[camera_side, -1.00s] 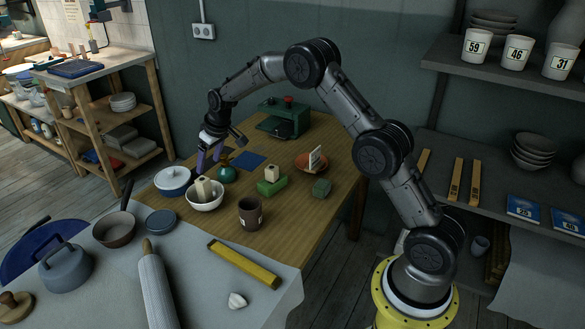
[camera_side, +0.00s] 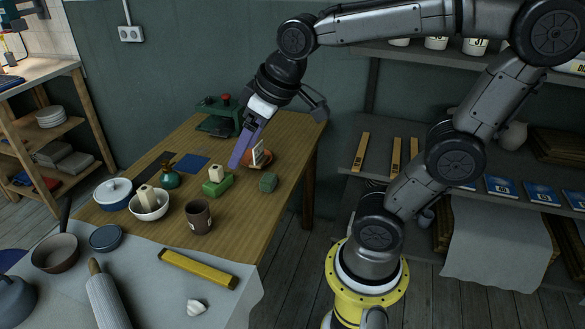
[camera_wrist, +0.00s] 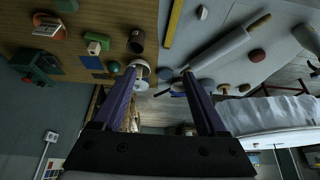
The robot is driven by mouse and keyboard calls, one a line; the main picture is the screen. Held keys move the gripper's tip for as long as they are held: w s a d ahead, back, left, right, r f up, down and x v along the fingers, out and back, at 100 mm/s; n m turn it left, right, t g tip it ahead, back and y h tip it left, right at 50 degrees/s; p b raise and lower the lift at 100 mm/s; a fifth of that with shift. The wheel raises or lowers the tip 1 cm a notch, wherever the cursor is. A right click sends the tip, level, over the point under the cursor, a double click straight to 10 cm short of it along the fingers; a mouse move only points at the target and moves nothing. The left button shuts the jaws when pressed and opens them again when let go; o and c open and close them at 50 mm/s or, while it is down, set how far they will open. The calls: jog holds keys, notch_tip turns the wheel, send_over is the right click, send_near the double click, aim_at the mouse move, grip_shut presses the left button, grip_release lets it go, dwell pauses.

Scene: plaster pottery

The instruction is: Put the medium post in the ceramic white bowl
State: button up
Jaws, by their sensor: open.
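The white bowl (camera_side: 151,214) stands on the wooden table in the side view, and in the wrist view the bowl (camera_wrist: 143,84) lies near the left fingertip. A cream post (camera_side: 146,197) is inside the bowl, its top showing above the rim and its lower part hidden. A second cream post (camera_side: 216,173) stands on a green block (camera_side: 217,187) to the bowl's right. Which post is the medium one is not certain. My gripper (camera_side: 237,162), with purple fingers, is open and empty, raised above the table and right of the bowl. Its fingers (camera_wrist: 159,72) show wide apart in the wrist view.
A terracotta dish (camera_side: 262,160) with a card, and a green lump (camera_side: 268,182), lie to the right. A yellow bar (camera_side: 198,268) lies in front.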

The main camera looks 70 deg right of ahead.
jog(key=s+f, duration=0.3)
jog(key=s, duration=0.6)
jog(key=shift+a, duration=0.25)
dwell(0.7)
